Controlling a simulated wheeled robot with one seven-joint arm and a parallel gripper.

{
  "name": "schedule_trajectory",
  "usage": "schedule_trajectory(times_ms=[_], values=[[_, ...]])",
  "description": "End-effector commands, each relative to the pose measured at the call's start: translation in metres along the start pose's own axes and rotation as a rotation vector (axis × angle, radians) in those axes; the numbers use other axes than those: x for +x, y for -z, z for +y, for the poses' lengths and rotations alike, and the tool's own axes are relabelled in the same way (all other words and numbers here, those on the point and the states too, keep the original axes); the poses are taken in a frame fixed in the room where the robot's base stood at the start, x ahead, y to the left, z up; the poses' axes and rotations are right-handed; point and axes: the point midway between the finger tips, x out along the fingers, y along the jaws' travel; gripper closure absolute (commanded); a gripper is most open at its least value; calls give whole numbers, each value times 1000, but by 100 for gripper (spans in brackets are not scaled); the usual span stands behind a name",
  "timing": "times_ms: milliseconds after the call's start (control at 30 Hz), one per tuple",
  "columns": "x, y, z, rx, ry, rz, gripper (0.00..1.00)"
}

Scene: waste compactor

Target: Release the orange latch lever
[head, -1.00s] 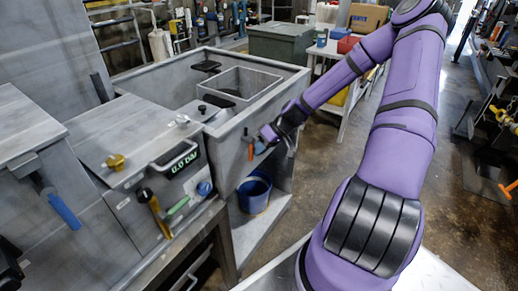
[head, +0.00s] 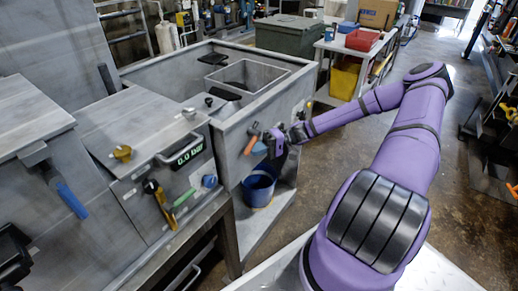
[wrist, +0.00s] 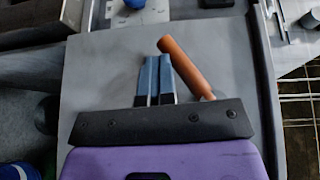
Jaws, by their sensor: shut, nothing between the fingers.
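The orange latch lever (head: 250,145) is on the front face of the grey bin at centre, tilted with its lower end to the left. In the wrist view the orange lever (wrist: 186,67) slants from upper left to lower right, just right of the fingers. My gripper (head: 261,149) is at the bin's front face, right beside the lever. In the wrist view my gripper's blue fingers (wrist: 156,62) lie side by side, shut with nothing between them. The lever's lower right end is hidden behind the dark gripper body. I cannot tell whether fingers and lever touch.
A blue bucket (head: 259,186) stands on a shelf below my gripper. Open floor lies to the right.

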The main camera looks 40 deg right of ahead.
Motion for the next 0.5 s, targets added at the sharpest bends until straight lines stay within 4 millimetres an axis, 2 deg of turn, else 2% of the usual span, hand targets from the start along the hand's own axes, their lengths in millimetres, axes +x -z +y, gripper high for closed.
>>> schedule_trajectory(times_ms=[500], values=[[15,-7,-14,192,372,9,100]])
